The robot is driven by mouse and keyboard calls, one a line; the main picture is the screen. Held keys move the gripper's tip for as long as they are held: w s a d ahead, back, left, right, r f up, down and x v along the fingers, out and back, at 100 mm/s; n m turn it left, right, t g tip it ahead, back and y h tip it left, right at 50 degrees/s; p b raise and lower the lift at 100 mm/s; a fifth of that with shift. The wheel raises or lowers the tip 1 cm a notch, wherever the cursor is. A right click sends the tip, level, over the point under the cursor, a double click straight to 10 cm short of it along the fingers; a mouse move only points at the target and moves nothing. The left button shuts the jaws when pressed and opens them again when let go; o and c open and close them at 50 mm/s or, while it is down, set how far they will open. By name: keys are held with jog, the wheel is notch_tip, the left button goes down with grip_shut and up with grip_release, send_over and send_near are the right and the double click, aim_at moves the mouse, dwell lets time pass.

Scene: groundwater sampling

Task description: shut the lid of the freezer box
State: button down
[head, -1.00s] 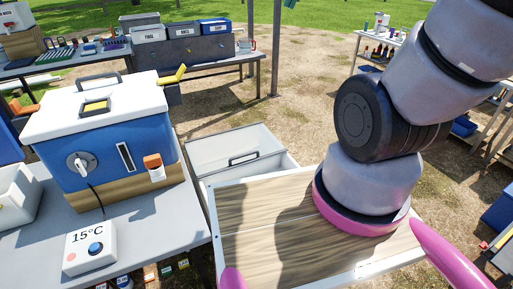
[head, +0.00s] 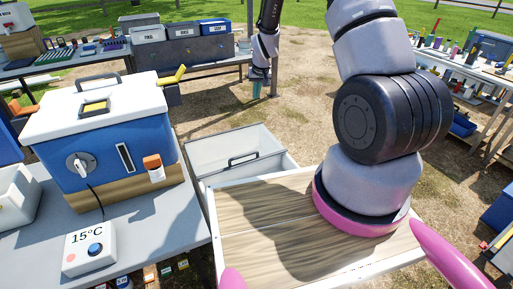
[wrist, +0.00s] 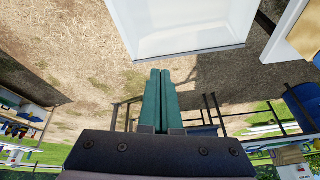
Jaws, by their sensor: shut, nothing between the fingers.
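A white box (head: 149,35) with a label that seems to begin "FREE" stands on the back bench, likely the freezer box. A grey panel or box (head: 138,19) shows behind it; I cannot tell if this is its raised lid. My gripper (head: 257,92) hangs fingers-down to the right of the back bench in the head view, apart from the boxes. In the wrist view its two green fingers (wrist: 158,98) lie together with nothing between them. The box labelled so is not clearly recognisable in the wrist view.
More boxes, one grey (head: 184,31) and one blue (head: 215,27), stand beside the white one. A white open bin (head: 237,150) sits front centre, likely the pale container (wrist: 185,45). A blue unit with a white lid (head: 95,104) stands left. Bare ground is clear at centre.

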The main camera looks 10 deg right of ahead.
jog(key=n, duration=0.1)
send_near(254, 148)
jog(key=shift+g, duration=0.3)
jog(key=x, duration=0.4)
jog(key=shift+w+a+f, duration=0.1)
jog(key=shift+w+a, duration=0.1)
jog(key=shift+w, duration=0.05)
jog(key=shift+s, duration=2)
